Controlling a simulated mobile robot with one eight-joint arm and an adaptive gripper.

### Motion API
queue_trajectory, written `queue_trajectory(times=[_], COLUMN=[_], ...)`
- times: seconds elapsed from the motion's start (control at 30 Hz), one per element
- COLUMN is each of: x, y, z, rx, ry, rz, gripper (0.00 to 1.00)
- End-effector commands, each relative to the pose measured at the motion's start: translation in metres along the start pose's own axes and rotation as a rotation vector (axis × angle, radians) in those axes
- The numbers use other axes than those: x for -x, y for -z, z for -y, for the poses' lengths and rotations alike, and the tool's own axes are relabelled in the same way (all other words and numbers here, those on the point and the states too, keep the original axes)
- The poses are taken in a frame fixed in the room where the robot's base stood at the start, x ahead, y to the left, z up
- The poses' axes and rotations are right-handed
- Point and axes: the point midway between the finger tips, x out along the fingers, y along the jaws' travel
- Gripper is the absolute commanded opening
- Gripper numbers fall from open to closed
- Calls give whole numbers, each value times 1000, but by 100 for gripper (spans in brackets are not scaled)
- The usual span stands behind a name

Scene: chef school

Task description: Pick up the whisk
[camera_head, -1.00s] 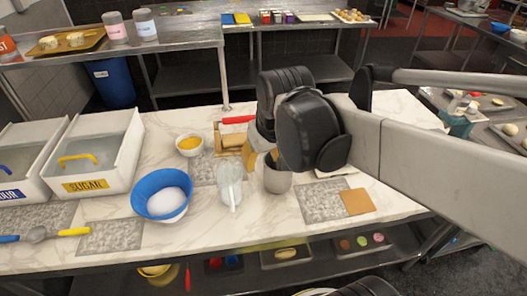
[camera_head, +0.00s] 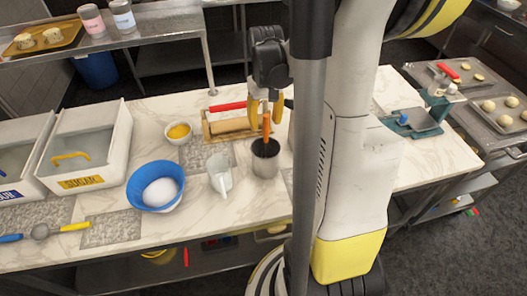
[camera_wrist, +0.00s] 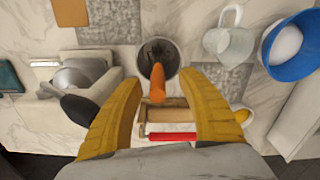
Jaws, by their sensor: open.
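A grey metal cup (camera_head: 265,162) stands on the marble counter, with an orange handle (camera_head: 266,126) sticking up out of it. The head of this utensil is hidden inside the cup, so I cannot tell whether it is the whisk. My gripper (camera_head: 265,110) points down above the cup, its yellow fingers apart. In the wrist view the orange handle (camera_wrist: 157,82) shows between the open fingers (camera_wrist: 160,85), with the cup (camera_wrist: 150,54) beyond. I cannot see contact between fingers and handle.
A glass jug (camera_head: 220,175) and blue bowl (camera_head: 156,188) stand left of the cup. A wooden holder with a rolling pin (camera_head: 228,124) and a small yellow-filled bowl (camera_head: 179,132) are behind. My arm hides the counter right of the cup.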

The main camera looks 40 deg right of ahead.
Motion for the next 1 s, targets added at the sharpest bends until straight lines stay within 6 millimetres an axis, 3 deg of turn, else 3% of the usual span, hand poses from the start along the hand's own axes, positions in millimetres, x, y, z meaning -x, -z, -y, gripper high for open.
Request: queue_trajectory(times=[0.3,0.63,0.77,0.8,1.0], x=[-45,-51,-51,-51,-51], y=[2,2,2,2,2], z=[-4,-4,-4,-4,-4], rx=[1,0,0,0,0], ry=[0,0,0,0,0], rz=[-1,-1,-1,-1,-1], gripper=[46,45,5,0,0])
